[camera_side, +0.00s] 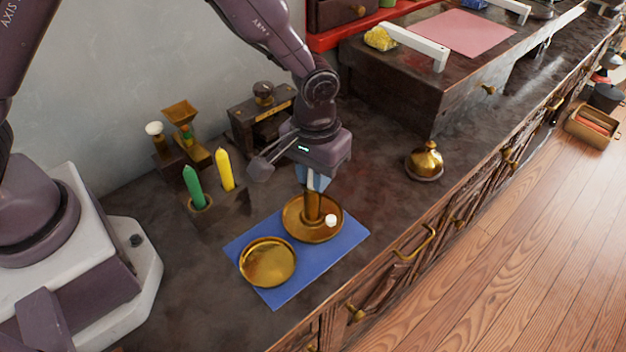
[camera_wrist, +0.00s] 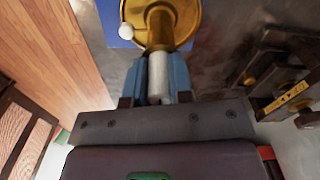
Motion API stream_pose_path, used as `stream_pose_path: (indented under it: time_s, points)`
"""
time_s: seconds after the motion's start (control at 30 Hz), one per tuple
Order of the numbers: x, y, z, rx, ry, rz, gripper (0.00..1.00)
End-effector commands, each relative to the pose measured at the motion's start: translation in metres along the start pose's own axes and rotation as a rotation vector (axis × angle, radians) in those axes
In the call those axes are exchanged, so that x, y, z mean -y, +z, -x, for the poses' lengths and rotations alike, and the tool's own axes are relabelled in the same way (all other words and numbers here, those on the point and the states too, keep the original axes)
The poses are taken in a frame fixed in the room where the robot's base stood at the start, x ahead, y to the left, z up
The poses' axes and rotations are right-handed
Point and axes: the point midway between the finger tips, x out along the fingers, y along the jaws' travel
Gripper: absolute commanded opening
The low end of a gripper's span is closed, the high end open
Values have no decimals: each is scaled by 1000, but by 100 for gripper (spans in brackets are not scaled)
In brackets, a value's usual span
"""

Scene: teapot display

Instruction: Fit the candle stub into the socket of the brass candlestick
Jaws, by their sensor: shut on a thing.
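The brass candlestick (camera_side: 298,222) stands upright on a blue mat (camera_side: 345,236), with a round dish base and a central column. A small white knob shows at its dish. My gripper (camera_side: 314,184) is right above the column, pointing down. In the wrist view its blue fingers (camera_wrist: 160,80) are shut on the pale candle stub (camera_wrist: 158,78). The stub's far end meets or overlaps the top of the brass column (camera_wrist: 160,28) there. I cannot tell whether it is inside the socket. In the side view the fingers mostly hide the stub.
A brass dish (camera_side: 267,262) lies on the mat at front left. A green candle (camera_side: 193,186) and a yellow candle (camera_side: 225,170) stand in a holder to the left. A brass bell (camera_side: 425,161) stands right, near the counter's front edge. Dark wooden items stand behind.

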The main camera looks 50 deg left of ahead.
Motion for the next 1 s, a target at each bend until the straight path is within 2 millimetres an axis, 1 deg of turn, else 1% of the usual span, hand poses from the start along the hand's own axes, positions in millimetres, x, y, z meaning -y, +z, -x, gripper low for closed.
stream_pose_path:
  time_s: [0.03,0.4,0.43,0.47,0.5,0.63,0.77,0.83,0.87,1.0]
  points:
    - [3,6,-32,7,-2,-3,0]
    - [2,6,-41,6,-1,-4,0]
    - [2,6,-40,6,-1,-4,23]
    - [2,6,-40,6,-1,-4,30]
    - [2,6,-41,6,-1,-4,39]
    - [2,6,-40,6,-1,-4,40]
    - [2,6,-30,4,0,-5,41]
    - [2,6,-20,3,0,-5,41]
    - [2,5,-14,2,1,-5,46]
    - [3,4,19,1,-1,-3,46]
